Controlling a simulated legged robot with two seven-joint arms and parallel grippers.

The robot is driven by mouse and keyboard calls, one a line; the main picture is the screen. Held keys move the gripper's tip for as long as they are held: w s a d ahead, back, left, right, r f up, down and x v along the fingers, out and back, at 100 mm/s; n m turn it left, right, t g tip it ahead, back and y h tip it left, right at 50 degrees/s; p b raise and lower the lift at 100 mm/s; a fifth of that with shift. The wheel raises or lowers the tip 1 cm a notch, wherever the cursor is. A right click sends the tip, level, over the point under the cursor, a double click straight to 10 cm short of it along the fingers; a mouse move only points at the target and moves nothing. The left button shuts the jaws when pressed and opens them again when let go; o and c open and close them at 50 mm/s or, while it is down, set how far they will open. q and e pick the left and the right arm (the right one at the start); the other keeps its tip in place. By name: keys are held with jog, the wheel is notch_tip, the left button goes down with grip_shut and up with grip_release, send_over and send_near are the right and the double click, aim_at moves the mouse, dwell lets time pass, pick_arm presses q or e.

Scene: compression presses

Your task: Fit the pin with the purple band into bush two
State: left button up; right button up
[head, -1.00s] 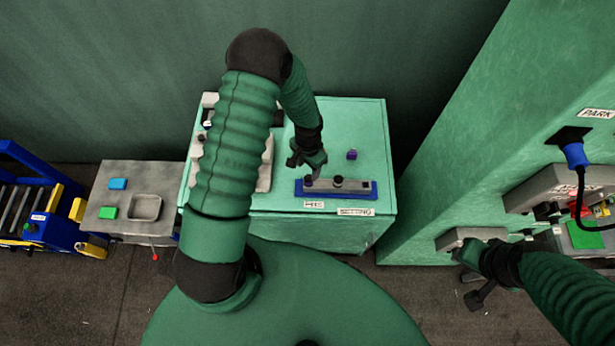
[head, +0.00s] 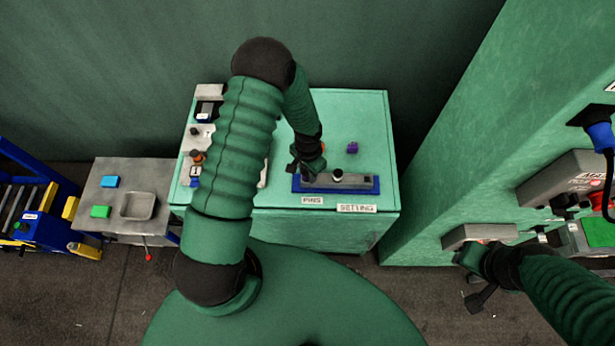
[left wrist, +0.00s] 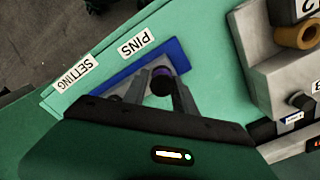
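The purple-banded pin (left wrist: 161,80) stands on the blue-edged pin tray (left wrist: 182,55), between my left gripper's fingertips (left wrist: 160,88). The fingers look spread around it; firm contact cannot be told. In the head view my left gripper (head: 307,169) is low over the left end of the tray (head: 374,185) and hides the pin. A grey bush block (left wrist: 262,60) with a tan bush (left wrist: 298,35) is at the right of the left wrist view. Bush two cannot be made out surely; my arm covers part of the block (head: 197,133) in the head view. My right gripper (head: 480,275) is low at the right; its fingers are unclear.
Another dark pin (head: 338,174) stands on the tray. A small purple piece (head: 352,148) lies behind it on the green cabinet top (head: 365,115), which is otherwise clear there. A grey side table (head: 115,225) stands at left. A press (head: 560,185) stands at right.

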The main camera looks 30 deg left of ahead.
aim_at(306, 171)
pick_arm(q)
jog(key=c, duration=0.5)
grip_shut()
jog(key=shift+s+a, duration=0.1)
jog(key=shift+a, duration=0.15)
jog(key=shift+r, duration=0.2)
jog(key=shift+r+p, duration=0.3)
jog(key=shift+p, duration=0.1)
jog(key=shift+r+p, duration=0.3)
jog(key=shift+r, duration=0.1)
jog(key=shift+r+p, duration=1.1)
jog(key=shift+r, duration=0.25)
